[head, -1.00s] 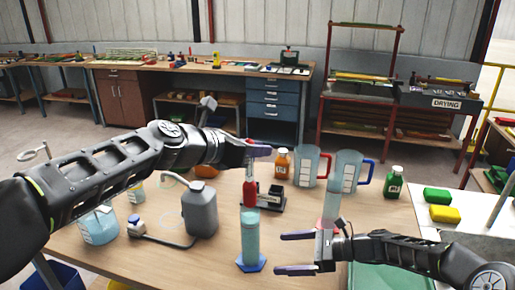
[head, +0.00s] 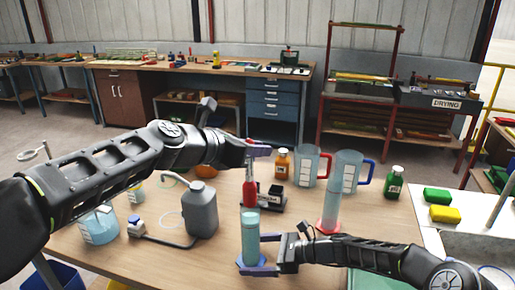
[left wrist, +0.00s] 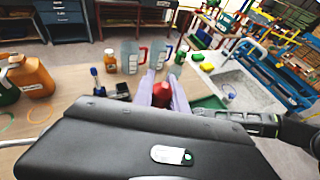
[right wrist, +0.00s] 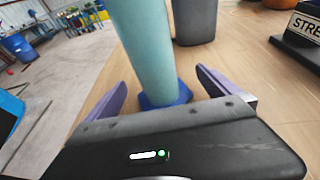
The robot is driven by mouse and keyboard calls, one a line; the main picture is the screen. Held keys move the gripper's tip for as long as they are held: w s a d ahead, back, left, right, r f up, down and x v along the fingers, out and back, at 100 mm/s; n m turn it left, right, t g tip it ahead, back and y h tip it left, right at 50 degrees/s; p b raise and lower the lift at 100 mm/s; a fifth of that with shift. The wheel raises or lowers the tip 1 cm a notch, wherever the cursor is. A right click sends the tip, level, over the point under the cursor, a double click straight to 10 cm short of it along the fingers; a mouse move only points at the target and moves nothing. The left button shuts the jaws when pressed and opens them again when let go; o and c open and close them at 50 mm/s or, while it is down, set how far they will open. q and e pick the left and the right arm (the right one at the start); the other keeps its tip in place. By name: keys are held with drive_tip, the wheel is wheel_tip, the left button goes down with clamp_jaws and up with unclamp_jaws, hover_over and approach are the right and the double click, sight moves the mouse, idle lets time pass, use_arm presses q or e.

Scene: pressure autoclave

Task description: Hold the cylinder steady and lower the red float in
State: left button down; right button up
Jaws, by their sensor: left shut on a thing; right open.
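The cylinder (head: 250,232) is a teal tube standing upright on a blue base (right wrist: 165,95) near the table's front. My left gripper (head: 257,150) is shut on the red float (head: 250,192), which also shows between its fingers in the left wrist view (left wrist: 161,95). The float hangs over the cylinder's mouth; I cannot tell whether its lower tip is inside. My right gripper (head: 262,255) is open low down at the cylinder, just above the blue base. In the right wrist view its fingers (right wrist: 160,82) lie on either side of the tube (right wrist: 143,42), apparently not touching it.
A second tube with a red base (head: 330,212) stands right of the cylinder. A grey canister (head: 202,212) stands to the left. A black labelled stand (head: 270,198) is close behind. Two jugs (head: 308,167), an orange bottle (head: 282,164) and a green bottle (head: 395,184) stand farther back.

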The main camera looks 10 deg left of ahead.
drive_tip(key=shift+c, duration=0.6)
drive_tip(key=c, duration=1.6)
use_arm(q)
drive_tip(key=shift+f, duration=0.1)
wheel_tip(320, 180, down, 13)
drive_tip(key=shift+f, duration=0.15)
idle(2.0)
drive_tip(key=c, duration=1.3)
unclamp_jaws()
drive_tip(key=shift+o, duration=0.2)
